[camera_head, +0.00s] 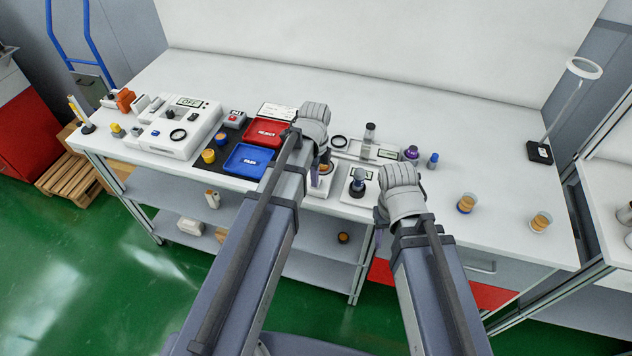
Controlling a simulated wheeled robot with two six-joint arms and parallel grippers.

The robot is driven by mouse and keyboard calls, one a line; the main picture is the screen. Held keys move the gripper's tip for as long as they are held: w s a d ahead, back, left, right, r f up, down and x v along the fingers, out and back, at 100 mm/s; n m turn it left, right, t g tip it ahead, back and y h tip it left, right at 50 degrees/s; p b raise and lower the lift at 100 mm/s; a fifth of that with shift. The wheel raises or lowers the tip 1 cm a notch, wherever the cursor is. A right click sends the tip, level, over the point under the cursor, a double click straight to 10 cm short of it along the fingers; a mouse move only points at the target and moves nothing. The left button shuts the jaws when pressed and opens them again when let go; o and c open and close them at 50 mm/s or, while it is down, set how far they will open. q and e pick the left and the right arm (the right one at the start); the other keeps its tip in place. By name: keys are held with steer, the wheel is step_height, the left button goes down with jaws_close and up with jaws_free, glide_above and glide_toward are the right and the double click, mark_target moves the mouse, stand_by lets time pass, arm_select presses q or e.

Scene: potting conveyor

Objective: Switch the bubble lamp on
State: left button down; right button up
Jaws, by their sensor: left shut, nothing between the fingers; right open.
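A lamp with a white ring head (584,68) on a thin stalk stands on a black base (539,152) at the far right of the bench. I cannot tell whether this is the bubble lamp, or whether it is lit. My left gripper (325,160) is shut and empty, low over a small white unit (319,187) with an amber piece at it. Its fingertips are partly hidden, and contact is unclear. My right gripper (380,214) is open at the bench's front edge, just right of a white unit (355,198) with a dark upright knob (358,179).
A blue tray (247,161), a red tray (265,133) and a white device with an OFF display (189,102) stand left. Purple-capped (411,153) and blue (432,160) bottles stand behind my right gripper. Two amber cups (467,202) (541,221) stand right.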

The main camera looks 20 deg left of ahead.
arm_select(q)
steer(key=shift+f, duration=0.2)
steer(key=shift+r, duration=0.25)
step_height(320, 180, up, 7)
steer(key=p, duration=0.7)
steer(key=shift+f, duration=0.1)
steer(key=shift+f, duration=0.1)
steer(key=shift+s+d, duration=0.1)
steer(key=s+d+n+y, duration=0.1)
steer(key=s+d+n, duration=0.9)
steer(key=s+n, duration=0.4)
steer(key=shift+d+n, duration=0.15)
steer(key=shift+n, duration=0.15)
